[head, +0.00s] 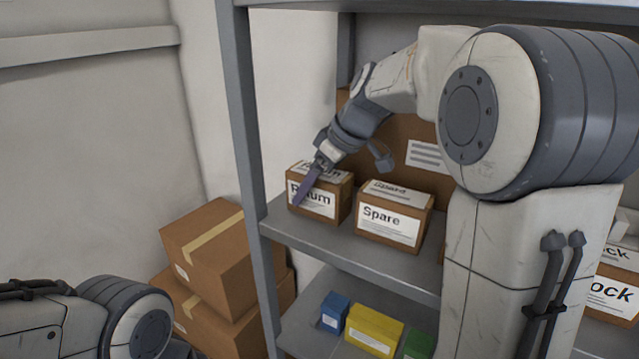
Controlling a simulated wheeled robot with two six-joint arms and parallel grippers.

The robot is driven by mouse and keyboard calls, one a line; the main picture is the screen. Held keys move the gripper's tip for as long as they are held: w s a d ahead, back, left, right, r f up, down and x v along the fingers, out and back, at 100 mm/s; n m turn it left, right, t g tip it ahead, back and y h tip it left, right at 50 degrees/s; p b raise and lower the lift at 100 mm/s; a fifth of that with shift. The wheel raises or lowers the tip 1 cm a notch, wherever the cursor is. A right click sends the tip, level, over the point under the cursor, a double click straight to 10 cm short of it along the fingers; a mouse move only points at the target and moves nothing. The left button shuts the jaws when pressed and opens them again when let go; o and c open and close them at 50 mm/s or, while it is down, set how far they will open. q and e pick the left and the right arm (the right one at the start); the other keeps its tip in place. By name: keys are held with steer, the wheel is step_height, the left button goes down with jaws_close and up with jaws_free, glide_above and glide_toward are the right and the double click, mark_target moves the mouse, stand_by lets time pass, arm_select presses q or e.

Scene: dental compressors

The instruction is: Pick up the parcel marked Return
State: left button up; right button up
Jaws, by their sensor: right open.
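The parcel marked Return (337,203) is a small brown carton with a white label, upright at the left end of the grey shelf. Part of its lettering is hidden behind a finger. My right gripper (342,183) reaches down over it from the upper right. The jaws are open, with one finger across the parcel's front left and the other off to the right, behind the parcel's right side. I cannot tell whether a finger touches it. My left gripper is out of view; only part of the left arm shows at the lower left.
A carton marked Spare (392,217) stands close to the right of the Return parcel. A large brown carton (421,133) stands behind. A grey shelf post (243,120) rises at the left. Blue, yellow (373,328) and green boxes sit on the lower shelf. Stacked cartons (210,250) stand beside the rack.

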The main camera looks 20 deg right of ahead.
steer(key=shift+w+a+f, duration=0.1)
steer(key=shift+w+f, duration=0.1)
steer(key=shift+f, duration=0.25)
steer(key=shift+f+b, duration=0.25)
steer(key=shift+b, duration=0.15)
stand_by(0.4)
steer(key=c, duration=1.4)
steer(key=shift+c, duration=0.7)
steer(key=shift+r, duration=0.15)
